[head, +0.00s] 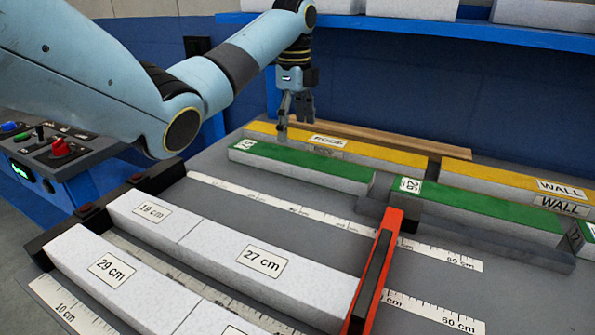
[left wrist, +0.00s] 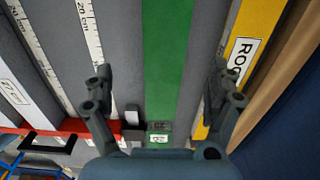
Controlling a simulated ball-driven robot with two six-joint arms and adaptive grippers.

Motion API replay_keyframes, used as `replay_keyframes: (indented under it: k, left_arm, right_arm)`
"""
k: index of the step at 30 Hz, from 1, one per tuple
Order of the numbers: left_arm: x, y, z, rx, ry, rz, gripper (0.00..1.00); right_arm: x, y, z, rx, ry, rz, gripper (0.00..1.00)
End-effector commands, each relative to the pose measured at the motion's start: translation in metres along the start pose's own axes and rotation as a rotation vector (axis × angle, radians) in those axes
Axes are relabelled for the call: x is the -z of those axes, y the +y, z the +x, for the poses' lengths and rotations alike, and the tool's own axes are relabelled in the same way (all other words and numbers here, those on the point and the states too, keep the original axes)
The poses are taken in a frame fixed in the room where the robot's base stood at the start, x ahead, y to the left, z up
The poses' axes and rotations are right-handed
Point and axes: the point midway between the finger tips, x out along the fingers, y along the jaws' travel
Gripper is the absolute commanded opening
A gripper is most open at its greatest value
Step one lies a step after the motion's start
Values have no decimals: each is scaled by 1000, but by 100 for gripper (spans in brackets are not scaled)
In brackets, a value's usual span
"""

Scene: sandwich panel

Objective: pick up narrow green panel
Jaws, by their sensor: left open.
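A narrow green-topped panel (head: 300,162) with white sides lies on the grey table in the head view, in front of a yellow-topped panel. A second green-topped panel (head: 490,210) lies in line with it to the right. My left gripper (head: 295,118) is open and empty above the left part of the first green panel. In the left wrist view, a green panel (left wrist: 168,55) runs between the spread fingers of my left gripper (left wrist: 160,88), with room on both sides. A small label shows near its lower end. My right gripper is not in view.
Yellow panels (head: 380,153) marked ROOF and WALL lie behind, near a wooden strip (head: 400,138). White panels (head: 245,258) with cm labels lie in front, beside a red-orange bar (head: 372,275). A blue shelf (head: 450,29) hangs above. A button box (head: 55,150) stands left.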

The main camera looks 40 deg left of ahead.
Motion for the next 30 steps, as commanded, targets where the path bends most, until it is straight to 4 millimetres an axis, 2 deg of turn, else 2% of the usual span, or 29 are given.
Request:
replay_keyframes:
  k: [3, 11, 18, 22, 28, 30]
  left_arm:
    - [0, 0, 22, -3, 0, 0, 89]
    - [1, -2, 46, -1, 0, 1, 89]
    - [1, -7, 83, -3, -1, 0, 89]
    - [1, -8, 90, -1, -1, 1, 89]
    - [1, -8, 90, 0, -1, 1, 89]
    - [1, -8, 90, 0, -1, 1, 80]
  right_arm:
    - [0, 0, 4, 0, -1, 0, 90]
    - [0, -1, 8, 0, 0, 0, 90]
    - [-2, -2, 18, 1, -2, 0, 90]
    - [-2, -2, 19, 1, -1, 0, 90]
    - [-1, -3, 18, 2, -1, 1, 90]
    - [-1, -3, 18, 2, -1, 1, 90]
